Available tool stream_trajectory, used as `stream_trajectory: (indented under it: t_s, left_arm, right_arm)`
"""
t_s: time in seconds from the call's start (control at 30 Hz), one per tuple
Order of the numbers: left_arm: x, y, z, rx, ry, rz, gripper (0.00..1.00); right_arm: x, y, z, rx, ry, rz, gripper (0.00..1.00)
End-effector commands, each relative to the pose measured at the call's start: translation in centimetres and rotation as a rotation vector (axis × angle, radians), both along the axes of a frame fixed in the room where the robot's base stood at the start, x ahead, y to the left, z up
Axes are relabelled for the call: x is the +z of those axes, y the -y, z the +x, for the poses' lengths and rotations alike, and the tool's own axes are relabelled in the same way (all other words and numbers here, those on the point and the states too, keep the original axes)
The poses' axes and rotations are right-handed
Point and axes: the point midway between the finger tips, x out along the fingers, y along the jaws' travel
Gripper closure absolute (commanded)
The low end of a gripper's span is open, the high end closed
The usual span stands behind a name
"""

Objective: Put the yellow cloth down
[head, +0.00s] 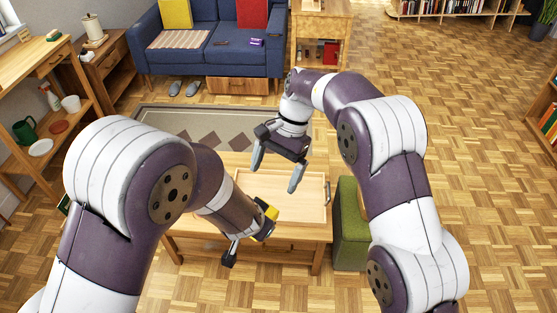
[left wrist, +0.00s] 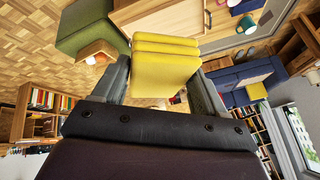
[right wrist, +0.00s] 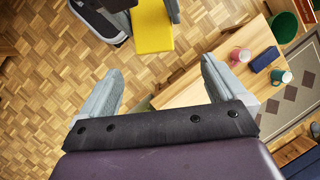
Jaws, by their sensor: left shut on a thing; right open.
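The yellow cloth (left wrist: 165,68) is a folded stack of layers between my left fingers in the left wrist view. The cloth also shows at the top of the right wrist view (right wrist: 152,28). My right gripper (head: 276,172) is open and empty above the table's far part, apart from the cloth. Its two spread fingers show in the right wrist view (right wrist: 162,88).
The low table (head: 290,233) carries a shallow wooden tray (head: 310,184), whose visible part is empty. A pink mug (right wrist: 240,55), a blue object (right wrist: 264,59) and a teal mug (right wrist: 281,77) stand on the table. A green pouf (head: 352,235) is at its right.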

Motion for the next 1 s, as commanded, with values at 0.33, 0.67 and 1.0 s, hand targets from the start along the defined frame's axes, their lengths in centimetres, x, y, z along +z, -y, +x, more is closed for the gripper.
stream_trajectory:
  t_s: [0.33, 0.67, 1.0]
  left_arm:
    - [0.0, 0.0, 0.0, 0.000, 0.000, 0.000, 0.74]
    - [0.0, 0.0, 0.0, 0.000, 0.000, 0.000, 0.74]
    - [0.0, 0.1, 0.0, -0.003, -0.001, 0.000, 0.75]
  right_arm:
    - [-7.0, -2.2, -2.1, -0.002, -0.002, -0.001, 0.02]
    - [-8.6, -2.7, -2.5, -0.005, 0.001, 0.001, 0.02]
    - [-8.4, -2.8, -2.4, -0.006, 0.003, 0.003, 0.61]
